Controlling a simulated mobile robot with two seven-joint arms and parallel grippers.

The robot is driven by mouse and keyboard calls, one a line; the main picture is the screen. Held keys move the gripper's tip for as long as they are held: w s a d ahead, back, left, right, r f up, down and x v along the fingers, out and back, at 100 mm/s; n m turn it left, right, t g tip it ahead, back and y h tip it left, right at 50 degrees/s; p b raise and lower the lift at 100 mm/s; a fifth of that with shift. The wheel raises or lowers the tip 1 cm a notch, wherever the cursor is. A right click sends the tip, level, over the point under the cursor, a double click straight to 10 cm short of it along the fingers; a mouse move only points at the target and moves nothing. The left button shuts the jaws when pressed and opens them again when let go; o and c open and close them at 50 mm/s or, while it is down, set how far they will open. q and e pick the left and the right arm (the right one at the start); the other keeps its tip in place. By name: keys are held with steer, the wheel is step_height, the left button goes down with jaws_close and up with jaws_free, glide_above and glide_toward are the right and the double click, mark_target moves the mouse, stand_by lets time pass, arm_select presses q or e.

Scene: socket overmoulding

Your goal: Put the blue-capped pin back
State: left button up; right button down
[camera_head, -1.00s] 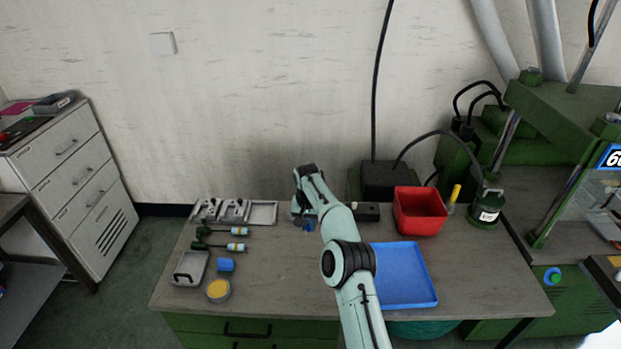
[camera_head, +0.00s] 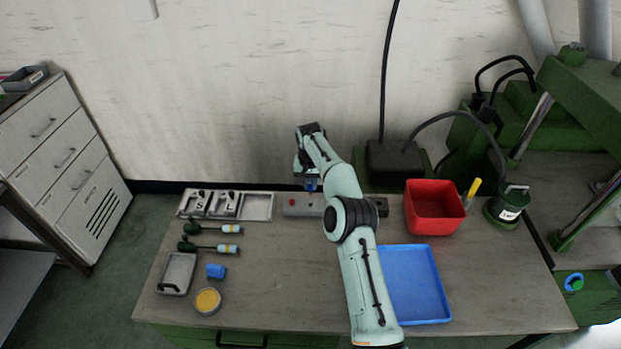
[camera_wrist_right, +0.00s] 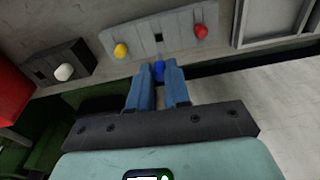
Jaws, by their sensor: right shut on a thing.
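My right gripper (camera_head: 310,186) hangs over the back of the bench, above the grey pin block (camera_head: 300,211). It is shut on the blue-capped pin; the blue cap (camera_wrist_right: 158,71) sits between the blue fingertips in the right wrist view. I cannot tell whether the held pin touches the block. My left gripper is not in view.
A dark block with a white-capped pin (camera_wrist_right: 64,72) stands beside the grey block. A red bin (camera_head: 434,228) and a blue tray (camera_head: 435,300) are to the right. Two green-handled tools and a metal tray (camera_head: 258,207) are left.

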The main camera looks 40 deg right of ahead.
steer(key=shift+f, duration=3.15)
steer(key=shift+s+f, duration=0.1)
steer(key=shift+f, duration=0.45)
steer(key=c, duration=1)
jaws_free()
step_height(320, 180, up, 13)
steer(key=a, duration=0.1)
steer(key=shift+s+r, duration=0.2)
steer(key=shift+s, duration=0.25)
steer(key=shift+f, duration=0.1)
